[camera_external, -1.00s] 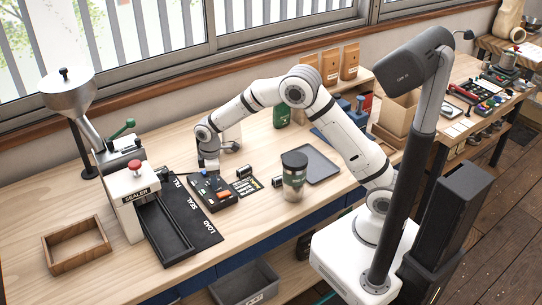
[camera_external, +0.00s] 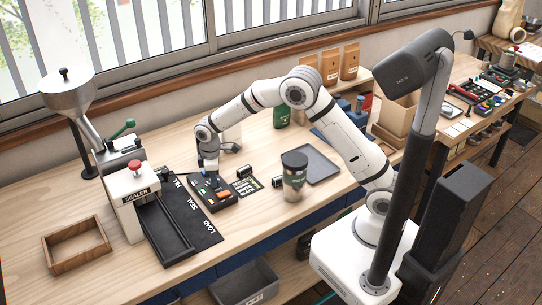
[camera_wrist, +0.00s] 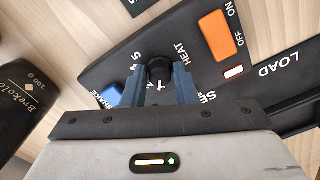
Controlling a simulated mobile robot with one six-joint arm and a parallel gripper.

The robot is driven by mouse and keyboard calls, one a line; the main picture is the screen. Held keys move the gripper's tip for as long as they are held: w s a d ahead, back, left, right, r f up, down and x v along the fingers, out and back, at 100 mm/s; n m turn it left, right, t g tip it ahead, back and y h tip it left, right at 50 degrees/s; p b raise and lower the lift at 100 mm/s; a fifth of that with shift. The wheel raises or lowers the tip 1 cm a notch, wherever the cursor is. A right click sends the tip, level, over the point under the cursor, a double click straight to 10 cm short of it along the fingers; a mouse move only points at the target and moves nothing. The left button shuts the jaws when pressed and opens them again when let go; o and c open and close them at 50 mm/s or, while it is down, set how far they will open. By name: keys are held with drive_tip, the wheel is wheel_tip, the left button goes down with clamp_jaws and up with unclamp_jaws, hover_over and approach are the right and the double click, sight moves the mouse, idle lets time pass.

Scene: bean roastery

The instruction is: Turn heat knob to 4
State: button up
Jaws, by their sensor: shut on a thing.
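The heat knob (camera_wrist: 159,70) is a round black knob on the black control panel (camera_wrist: 192,50), under the word HEAT and beside printed numbers. My gripper (camera_wrist: 160,85) has its two blue fingers on either side of the knob, shut on it. Which number the knob points at is hard to tell; the gripper hides part of the scale. In the external view the panel (camera_external: 222,204) lies on the bench, and my gripper (camera_external: 208,165) reaches down at its far end.
An orange ON/OFF switch (camera_wrist: 216,36) and a blue button (camera_wrist: 111,95) flank the knob. The sealer (camera_external: 133,200) stands left of the panel. A lidded jar (camera_external: 294,178) and a grey tray (camera_external: 318,163) stand to its right.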

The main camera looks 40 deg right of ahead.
drive_tip(key=m+b, duration=0.1)
drive_tip(key=m, duration=0.3)
drive_tip(key=shift+b, duration=0.3)
drive_tip(key=m+b, duration=0.1)
drive_tip(key=m, duration=0.3)
drive_tip(key=shift+m, duration=0.3)
drive_tip(key=m+b, duration=0.1)
drive_tip(key=m, duration=0.3)
drive_tip(key=shift+m, duration=0.3)
drive_tip(key=shift+r+m+b, duration=0.1)
drive_tip(key=shift+m+b, duration=0.2)
drive_tip(key=shift+m, duration=1.5)
drive_tip(key=o, duration=1)
wheel_tip(320, 180, up, 8)
drive_tip(key=shift+f, duration=0.15)
